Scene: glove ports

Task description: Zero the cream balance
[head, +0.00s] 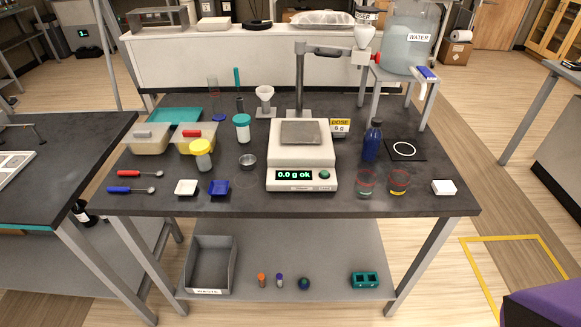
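The cream balance (300,160) stands near the middle of the dark table, its grey weighing pan (301,132) bare. Its display (294,175) shows green text reading "0.0 g ok". A round green button (324,174) is on its front, right of the display. Neither of my grippers is in the head view.
A small metal cup (247,161) and blue weigh boat (219,187) lie left. A blue bottle (372,142) and two tumblers (366,184) stand right. The table's front edge is mostly clear.

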